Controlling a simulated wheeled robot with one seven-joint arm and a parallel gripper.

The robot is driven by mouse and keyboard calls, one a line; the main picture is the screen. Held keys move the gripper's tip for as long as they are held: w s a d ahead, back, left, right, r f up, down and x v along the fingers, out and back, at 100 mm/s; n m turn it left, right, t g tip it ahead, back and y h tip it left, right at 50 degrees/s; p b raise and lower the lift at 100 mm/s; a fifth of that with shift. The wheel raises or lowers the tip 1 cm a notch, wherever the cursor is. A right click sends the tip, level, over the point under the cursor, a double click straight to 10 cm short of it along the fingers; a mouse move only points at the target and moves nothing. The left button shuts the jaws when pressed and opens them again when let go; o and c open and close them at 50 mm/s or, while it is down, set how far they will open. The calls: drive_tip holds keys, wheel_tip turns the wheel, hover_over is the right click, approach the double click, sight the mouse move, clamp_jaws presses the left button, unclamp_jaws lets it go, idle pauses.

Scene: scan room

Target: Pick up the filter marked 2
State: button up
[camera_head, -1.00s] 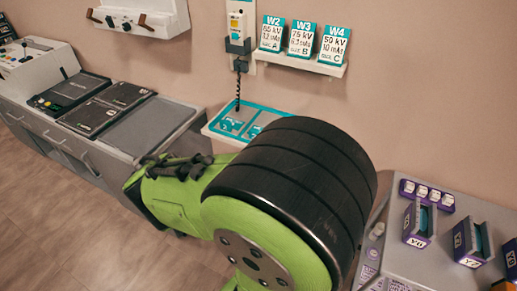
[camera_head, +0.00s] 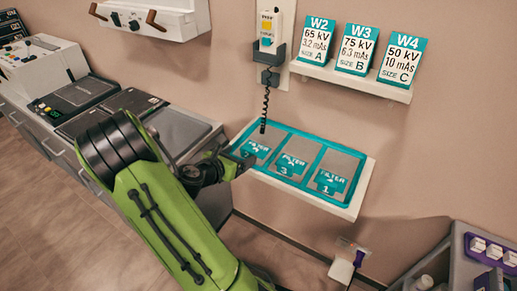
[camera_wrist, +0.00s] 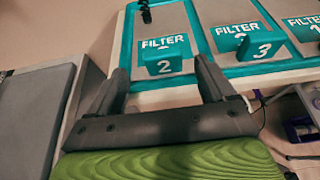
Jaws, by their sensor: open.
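The filter marked 2 (camera_wrist: 164,54) is a grey plate with a teal label and a raised teal grip block, leftmost in its teal-edged tray (camera_head: 307,197). It also shows in the head view (camera_head: 256,148), where its lower left part is close to my gripper and its number is hard to read. My gripper (camera_wrist: 162,76) is open and empty. In the wrist view its two fingers point at the filter 2 block, one to each side and just short of it. I cannot tell whether they touch anything. My gripper also shows at the tray's left end (camera_head: 243,163).
The filter marked 3 (camera_head: 288,167) and the filter marked 1 (camera_head: 331,182) lie to the right. A coiled cord (camera_head: 265,105) hangs from a wall handset (camera_head: 268,30) above filter 2. A grey counter (camera_head: 178,130) stands left of the tray. Cards stand on a shelf above.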

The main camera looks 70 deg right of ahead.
sight(247, 152)
drive_tip(key=x, duration=0.2)
drive_tip(key=b+x, duration=0.1)
drive_tip(key=x, duration=0.1)
drive_tip(key=shift+s+d+f+b, duration=0.2)
drive_tip(key=shift+s+f+b, duration=0.1)
drive_tip(key=shift+d, duration=0.3)
drive_tip(key=c, duration=1.1)
